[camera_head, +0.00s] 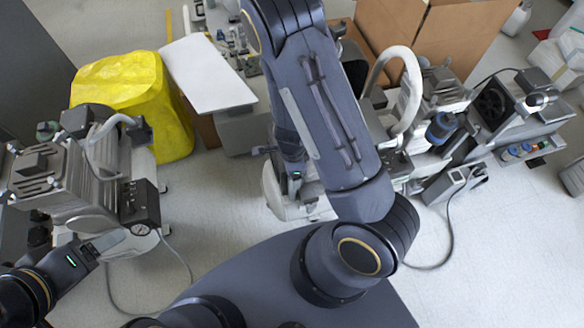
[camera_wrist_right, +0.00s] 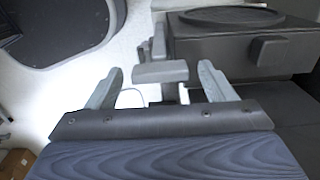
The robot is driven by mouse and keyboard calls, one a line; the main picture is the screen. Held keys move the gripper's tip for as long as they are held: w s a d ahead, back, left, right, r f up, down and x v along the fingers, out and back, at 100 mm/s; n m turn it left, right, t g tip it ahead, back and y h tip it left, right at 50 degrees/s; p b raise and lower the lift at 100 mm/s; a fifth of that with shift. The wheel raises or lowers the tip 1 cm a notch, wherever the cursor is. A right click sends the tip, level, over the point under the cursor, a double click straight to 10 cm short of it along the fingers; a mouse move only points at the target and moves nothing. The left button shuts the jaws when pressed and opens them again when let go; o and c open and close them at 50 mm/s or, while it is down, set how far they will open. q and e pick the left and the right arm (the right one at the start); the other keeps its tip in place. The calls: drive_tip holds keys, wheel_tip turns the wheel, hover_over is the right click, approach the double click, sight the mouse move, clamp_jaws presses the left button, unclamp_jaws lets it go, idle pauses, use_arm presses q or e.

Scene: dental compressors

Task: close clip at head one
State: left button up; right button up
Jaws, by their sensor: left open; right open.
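In the right wrist view my right gripper (camera_wrist_right: 160,82) is open, its two pale fingers apart. A small grey block-like part (camera_wrist_right: 160,71) shows between and just beyond the fingertips. It may be the clip, but I cannot tell whether the fingers touch it. A dark square housing with a round top (camera_wrist_right: 240,45), like a compressor head, stands just right of it, with a blocky tab (camera_wrist_right: 280,50) on its side. In the head view my right arm hides much of the middle. My left gripper (camera_head: 112,238) is open, low beside the left compressor (camera_head: 75,185).
A yellow covered bin (camera_head: 125,95) and a white board (camera_head: 207,75) stand behind the left compressor. Compressor units (camera_head: 440,105) and cardboard boxes (camera_head: 440,35) fill the right back. Cables lie on the floor. Bare floor (camera_head: 510,240) shows at lower right.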

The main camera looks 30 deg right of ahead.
wheel_tip(320, 180, up, 7)
drive_tip(key=p, duration=0.3)
drive_tip(key=shift+r, duration=0.4)
drive_tip(key=shift+a+r, duration=0.1)
drive_tip(key=shift+r, duration=0.05)
drive_tip(key=s+a+r+n+t+y+p, duration=0.1)
drive_tip(key=a+r+n+y, duration=0.2)
drive_tip(key=r, duration=0.6)
drive_tip(key=s+a+r+n+t+y+p, duration=0.1)
drive_tip(key=a+r+n+y, duration=0.15)
drive_tip(key=r+n, duration=0.45)
drive_tip(key=s+d+r+n+t+h+p, duration=0.1)
drive_tip(key=s+d+r+n, duration=0.1)
drive_tip(key=s+r+n, duration=0.2)
drive_tip(key=s+d+r+n+t+p, duration=0.1)
drive_tip(key=s+r+n, duration=0.4)
drive_tip(key=r, duration=0.5)
drive_tip(key=shift+s+d+r+t+h, duration=0.15)
drive_tip(key=shift+s+d+t+h, duration=0.25)
drive_tip(key=shift+d+t, duration=0.5)
